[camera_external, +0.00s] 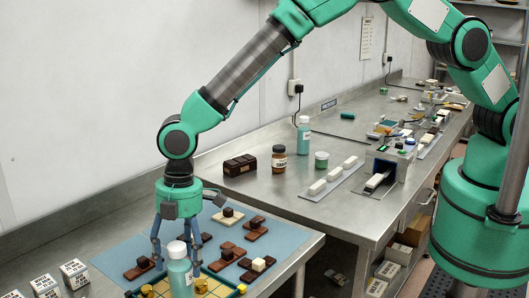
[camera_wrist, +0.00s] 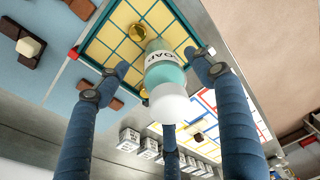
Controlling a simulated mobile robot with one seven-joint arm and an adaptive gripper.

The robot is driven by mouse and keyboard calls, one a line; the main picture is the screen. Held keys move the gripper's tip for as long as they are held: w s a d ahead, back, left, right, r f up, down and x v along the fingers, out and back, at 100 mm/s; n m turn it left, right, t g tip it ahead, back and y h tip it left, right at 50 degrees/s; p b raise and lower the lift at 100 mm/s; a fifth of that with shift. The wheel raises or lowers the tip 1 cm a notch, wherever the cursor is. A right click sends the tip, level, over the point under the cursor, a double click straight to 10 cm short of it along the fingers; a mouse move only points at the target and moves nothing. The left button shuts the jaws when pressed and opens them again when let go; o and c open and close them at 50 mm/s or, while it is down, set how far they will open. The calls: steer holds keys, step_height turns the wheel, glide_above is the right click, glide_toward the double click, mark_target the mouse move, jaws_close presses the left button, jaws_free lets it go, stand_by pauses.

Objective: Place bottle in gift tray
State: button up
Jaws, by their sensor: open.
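A teal bottle with a white cap (camera_external: 179,268) stands upright at the front in the external view. In the wrist view the bottle (camera_wrist: 165,70), labelled SOAP, is seen from its cap end, its far end over the yellow grid of the gift tray (camera_wrist: 104,48). The tray (camera_external: 217,291) has a teal rim and holds gold pieces. Whether the bottle's base touches the tray floor is hidden. My gripper (camera_external: 176,250) points down over the bottle. Its fingers (camera_wrist: 165,75) are spread around the bottle, with gaps visible on both sides.
Brown blocks with small cubes (camera_external: 228,250) lie on a blue mat (camera_external: 117,257) beside the tray. Several white boxes (camera_external: 74,273) stand at the left front. On the farther bench are another teal bottle (camera_external: 304,137), a brown jar (camera_external: 279,160) and a dark block (camera_external: 240,165).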

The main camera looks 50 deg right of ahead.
mark_target(180, 241)
steer(key=shift+d+r, duration=0.2)
steer(key=shift+r, duration=1.3)
steer(key=shift+d+r, duration=0.15)
steer(key=shift+r, duration=1.35)
steer(key=shift+w, duration=0.1)
